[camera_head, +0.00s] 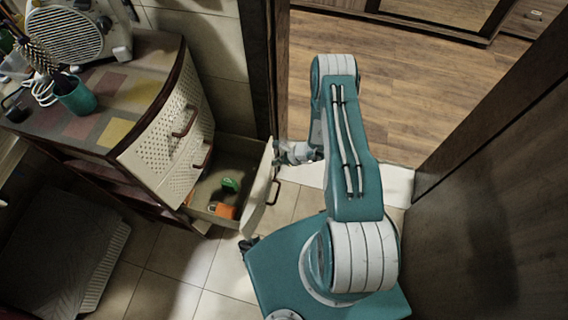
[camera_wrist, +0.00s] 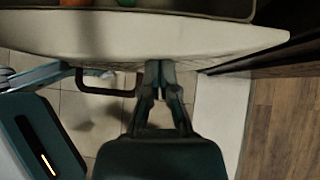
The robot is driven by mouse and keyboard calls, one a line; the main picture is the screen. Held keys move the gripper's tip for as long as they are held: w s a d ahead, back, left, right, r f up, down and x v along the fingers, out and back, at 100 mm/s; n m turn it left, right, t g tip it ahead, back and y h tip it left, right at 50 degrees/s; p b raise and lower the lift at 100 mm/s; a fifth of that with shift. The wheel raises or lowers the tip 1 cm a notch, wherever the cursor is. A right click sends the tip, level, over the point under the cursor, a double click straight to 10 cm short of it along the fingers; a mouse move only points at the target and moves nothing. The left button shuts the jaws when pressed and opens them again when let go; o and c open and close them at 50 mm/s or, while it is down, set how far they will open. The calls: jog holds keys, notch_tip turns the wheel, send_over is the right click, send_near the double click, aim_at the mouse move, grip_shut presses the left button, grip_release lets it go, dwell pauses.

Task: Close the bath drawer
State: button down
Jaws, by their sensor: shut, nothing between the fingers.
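The bath drawer (camera_head: 262,186) is the lowest drawer of a cream perforated cabinet (camera_head: 170,140). It stands pulled out, with an orange thing and a green thing inside. Its curved cream front also spans the top of the wrist view (camera_wrist: 150,36), with a dark handle (camera_wrist: 104,88) left of my gripper. My gripper (camera_wrist: 160,64) is shut and empty, its fingertips at the lower edge of the drawer front. I cannot tell whether they touch it. In the head view, my gripper (camera_head: 283,150) is at the outer face of the drawer front, near its far end, partly hidden.
The cabinet top holds a fan heater (camera_head: 75,32), a teal cup (camera_head: 75,94) and a brush. Two upper drawers look closed. A door frame (camera_head: 264,70) stands close behind the drawer. A dark wooden door (camera_head: 490,190) is at the right. Tiled floor (camera_head: 175,255) lies in front.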

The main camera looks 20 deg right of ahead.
jog(key=w+a, duration=1.1)
jog(key=a, duration=0.5)
jog(key=shift+w, duration=0.4)
jog(key=shift+a, duration=0.1)
